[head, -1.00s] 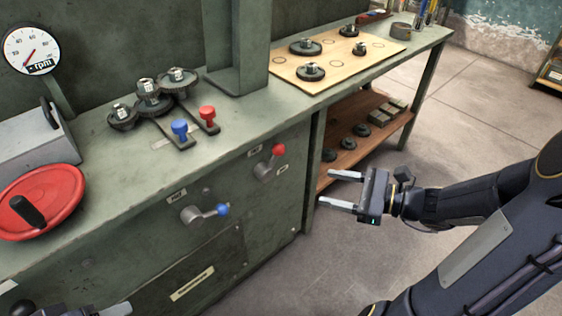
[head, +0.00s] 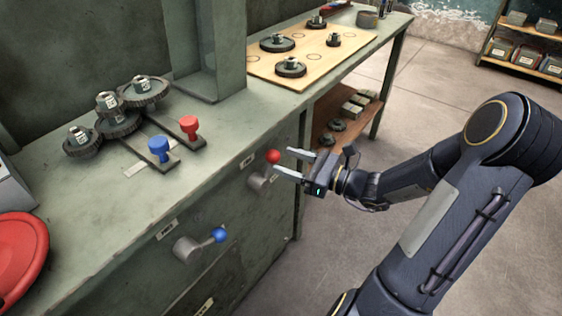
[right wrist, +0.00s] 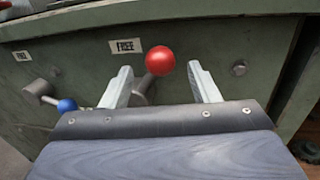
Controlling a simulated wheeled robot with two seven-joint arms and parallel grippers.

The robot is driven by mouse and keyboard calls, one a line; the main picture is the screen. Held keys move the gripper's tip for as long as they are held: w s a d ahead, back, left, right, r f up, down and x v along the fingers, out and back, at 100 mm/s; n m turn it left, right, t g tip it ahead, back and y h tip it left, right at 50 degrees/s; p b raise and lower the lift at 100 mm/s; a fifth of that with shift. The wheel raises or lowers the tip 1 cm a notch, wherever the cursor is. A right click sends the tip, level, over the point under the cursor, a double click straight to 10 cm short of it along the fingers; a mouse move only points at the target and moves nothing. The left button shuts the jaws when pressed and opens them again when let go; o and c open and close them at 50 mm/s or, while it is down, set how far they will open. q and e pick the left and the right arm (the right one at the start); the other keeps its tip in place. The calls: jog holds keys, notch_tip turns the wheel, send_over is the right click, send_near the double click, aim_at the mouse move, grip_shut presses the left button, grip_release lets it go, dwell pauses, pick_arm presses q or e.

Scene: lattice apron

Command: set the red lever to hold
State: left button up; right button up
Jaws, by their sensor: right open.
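The red lever has a red ball knob (head: 273,156) on a short arm from a grey hub (head: 258,181) on the green cabinet front. Its arm tilts up and to the right in the head view. My right gripper (head: 283,160) is open, its fingertips near the knob. In the right wrist view the red knob (right wrist: 160,61) shows between the two open fingers, with a gap on each side; the hub is partly hidden. A label reading FREE (right wrist: 125,46) is up and left of the knob. No HOLD label is readable. My left gripper is not in view.
A blue-knobbed lever (head: 219,235) is on the same front to the left. Upright blue (head: 159,147) and red (head: 189,125) handles stand on the cabinet top beside several gears. A wooden board (head: 350,42) with gears lies on the bench. The floor at right is clear.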

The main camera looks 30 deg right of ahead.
jog(key=shift+x, duration=1.1)
grip_shut()
